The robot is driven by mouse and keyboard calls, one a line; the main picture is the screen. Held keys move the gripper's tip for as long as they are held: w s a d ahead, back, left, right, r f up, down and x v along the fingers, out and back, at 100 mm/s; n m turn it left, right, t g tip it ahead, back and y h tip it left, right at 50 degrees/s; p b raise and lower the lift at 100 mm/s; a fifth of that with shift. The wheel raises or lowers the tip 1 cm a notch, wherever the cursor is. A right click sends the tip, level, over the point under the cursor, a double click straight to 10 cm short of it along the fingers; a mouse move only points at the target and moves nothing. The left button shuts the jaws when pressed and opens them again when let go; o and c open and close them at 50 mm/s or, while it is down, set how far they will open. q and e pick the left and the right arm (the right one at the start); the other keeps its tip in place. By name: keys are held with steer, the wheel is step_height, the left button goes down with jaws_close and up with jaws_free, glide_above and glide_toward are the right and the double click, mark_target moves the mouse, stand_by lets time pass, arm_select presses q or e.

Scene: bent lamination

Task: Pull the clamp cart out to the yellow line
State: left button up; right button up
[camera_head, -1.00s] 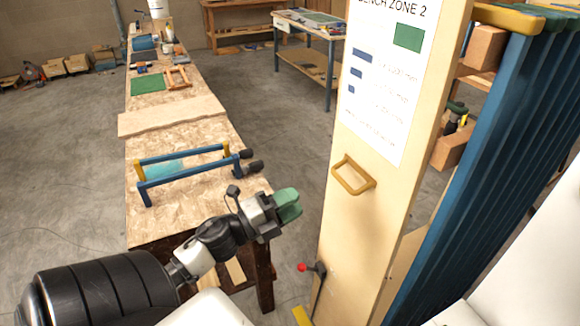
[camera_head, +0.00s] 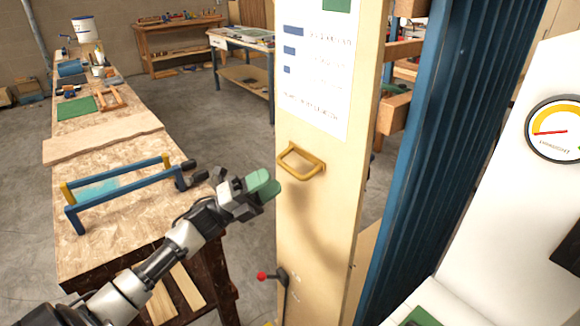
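The clamp cart is a tall pale wooden panel (camera_head: 315,220) with blue upright clamps (camera_head: 440,150) behind it. A yellow pull handle (camera_head: 300,161) sits on the panel's near face. My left gripper (camera_head: 263,187), with green fingertips, is just left of and slightly below the handle. The fingertips seem close to the panel edge, but I cannot tell if they touch. The handle is not held. The fingers' gap does not show clearly. My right gripper is not in view.
A long workbench (camera_head: 110,245) on the left holds a blue and yellow clamp frame (camera_head: 125,192) and a wavy board (camera_head: 105,140). A red-knobbed lever (camera_head: 270,277) is low on the panel. A white gauge housing (camera_head: 530,210) stands at right. Open floor (camera_head: 220,125) lies between the benches.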

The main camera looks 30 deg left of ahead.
mark_target(290, 168)
arm_select(q)
steer(key=p+x, duration=0.1)
steer(key=x, duration=0.5)
steer(key=shift+p, duration=0.3)
steer(key=shift+c, duration=0.5)
jaws_close()
steer(key=shift+s, duration=0.1)
